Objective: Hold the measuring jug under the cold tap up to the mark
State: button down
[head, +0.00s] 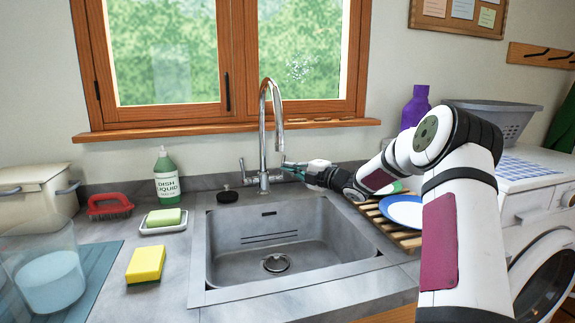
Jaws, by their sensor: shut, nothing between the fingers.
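A clear jug (44,236), which looks like the measuring jug, stands on a blue mat at the front left. It holds something pale in its lower part; no mark is readable. The chrome tap (264,110) rises behind the sink (300,270), its spout curving forward over the back of the basin. A lever (243,168) sticks up on the tap's left side. My gripper (286,165) is shut and empty at the tap's right side, close to its base. Whether it touches the tap cannot be told. No water stream shows below the spout.
A yellow sponge (146,264), soap dish (163,227), red brush (109,206) and green soap bottle (167,178) stand left of the sink. A blue plate (402,211) sits on a wooden rack (408,240) at the right, beneath my arm. The basin is empty.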

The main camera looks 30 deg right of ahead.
jog(key=shift+w+d, duration=0.25)
jog(key=shift+w, duration=0.5)
jog(key=shift+w+d, duration=0.2)
jog(key=shift+w, duration=0.6)
jog(key=shift+w+d, duration=0.25)
jog(key=shift+w, duration=0.5)
jog(key=shift+w, duration=0.1)
jog(key=shift+w+d+r+b, duration=0.2)
jog(key=shift+w+b, duration=0.25)
jog(key=shift+a, duration=0.15)
